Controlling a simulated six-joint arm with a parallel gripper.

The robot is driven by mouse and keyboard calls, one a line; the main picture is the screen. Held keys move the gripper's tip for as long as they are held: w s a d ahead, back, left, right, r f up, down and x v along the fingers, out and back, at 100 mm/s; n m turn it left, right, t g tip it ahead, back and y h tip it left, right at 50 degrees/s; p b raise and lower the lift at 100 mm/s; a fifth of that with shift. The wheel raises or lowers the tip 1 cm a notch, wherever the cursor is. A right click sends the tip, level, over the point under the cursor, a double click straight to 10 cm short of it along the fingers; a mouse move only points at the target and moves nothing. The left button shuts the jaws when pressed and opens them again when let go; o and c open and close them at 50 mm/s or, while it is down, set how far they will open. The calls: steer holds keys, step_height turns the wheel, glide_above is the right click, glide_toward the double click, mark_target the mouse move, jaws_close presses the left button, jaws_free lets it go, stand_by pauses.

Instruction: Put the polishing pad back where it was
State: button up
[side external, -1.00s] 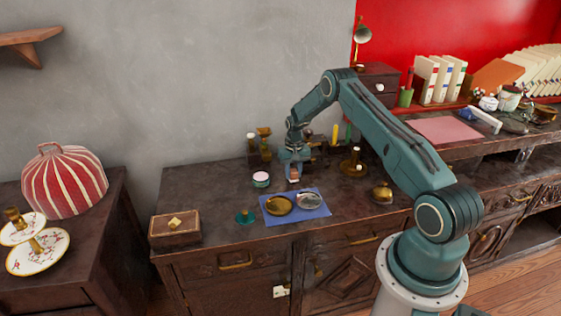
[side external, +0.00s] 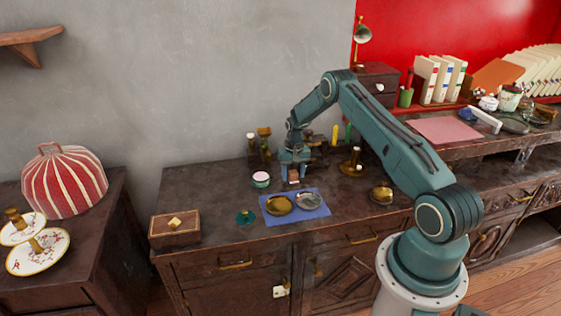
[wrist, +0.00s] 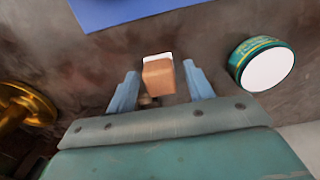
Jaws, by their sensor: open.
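The polishing pad appears to be the small wooden block (wrist: 158,77) with a pale strip along one edge. It is between my gripper's fingers (wrist: 160,88), with a gap on each side in the wrist view. In the side view the block (side external: 293,182) is on the dark cabinet top (side external: 215,190), behind the blue cloth. My gripper (side external: 294,173) is open around it, fingers pointing down. The block's contact with the top is hard to make out.
A green tin (wrist: 262,65) with a white top stands beside the block. A brass candlestick (side external: 354,165) is on the other side. The blue cloth (side external: 320,211) holds two round metal pieces (side external: 279,205). Brass and dark bottles (side external: 264,143) stand behind.

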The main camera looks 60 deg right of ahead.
mark_target(293, 172)
step_height(293, 172, up, 12)
steer(key=shift+r, duration=0.15)
stand_by(0.6)
stand_by(0.3)
steer(key=s+a+r+n+t, duration=0.1)
steer(key=s+a+r+n, duration=0.15)
steer(key=a+r, duration=0.9)
steer(key=s+a+r+n+t, duration=0.15)
steer(key=s+a+r, duration=0.25)
steer(key=a+r, duration=0.75)
steer(key=s+a+r+n+t, duration=0.1)
steer(key=s+a, duration=0.4)
steer(key=s, duration=0.6)
steer(key=s+a+r+n+t, duration=0.2)
steer(key=s+a+r+n, duration=0.2)
steer(key=s, duration=0.8)
steer(key=shift+s+a, duration=0.2)
steer(key=shift+a, duration=1.05)
